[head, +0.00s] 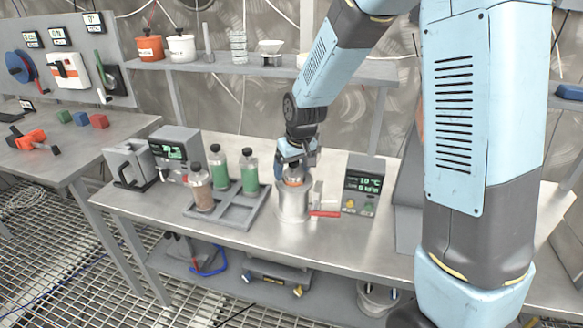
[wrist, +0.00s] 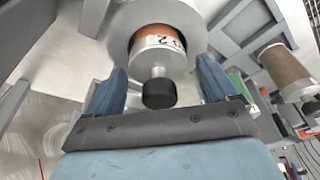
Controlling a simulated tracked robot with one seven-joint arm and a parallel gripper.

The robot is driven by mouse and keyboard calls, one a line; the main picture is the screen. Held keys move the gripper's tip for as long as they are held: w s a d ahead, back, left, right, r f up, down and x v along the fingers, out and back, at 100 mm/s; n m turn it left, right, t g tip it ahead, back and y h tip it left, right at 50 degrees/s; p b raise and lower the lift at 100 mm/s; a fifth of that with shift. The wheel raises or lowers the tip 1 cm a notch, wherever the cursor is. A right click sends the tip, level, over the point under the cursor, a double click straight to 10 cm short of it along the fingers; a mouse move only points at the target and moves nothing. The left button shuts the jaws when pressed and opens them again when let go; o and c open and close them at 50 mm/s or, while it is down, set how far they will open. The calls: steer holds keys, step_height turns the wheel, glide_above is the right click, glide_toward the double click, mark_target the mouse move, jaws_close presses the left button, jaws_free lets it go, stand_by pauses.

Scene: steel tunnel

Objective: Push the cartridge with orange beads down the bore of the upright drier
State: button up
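The upright drier (head: 292,205) is a pale metal cylinder standing on the bench; its round rim (wrist: 195,22) shows at the top of the wrist view. The cartridge (head: 294,180) with orange beads stands partly in the bore, its upper end above the rim.
A grey rack (head: 232,215) left of the drier holds two bottles of green beads (head: 219,170) and one of brown beads (head: 200,190). A red-handled piece (head: 325,213) lies close right of the drier, beside a meter (head: 362,187). A shelf (head: 240,68) runs behind.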

steer(key=v, duration=1.1)
steer(key=s+d+r+m+t, duration=0.1)
steer(key=s+d+r, duration=0.2)
steer(key=s+d, duration=0.2)
steer(key=s+d+r+m+t, duration=0.1)
steer(key=s+d+r, duration=0.3)
steer(key=s, duration=0.6)
steer(key=s+d+r+m+h, duration=0.1)
steer(key=s+d+r+m, duration=0.2)
steer(key=s+d, duration=0.5)
steer(key=shift+s+d+r+t, duration=0.2)
steer(key=shift+r+t, duration=0.2)
steer(key=shift+r, duration=0.15)
steer(key=shift+c, duration=0.4)
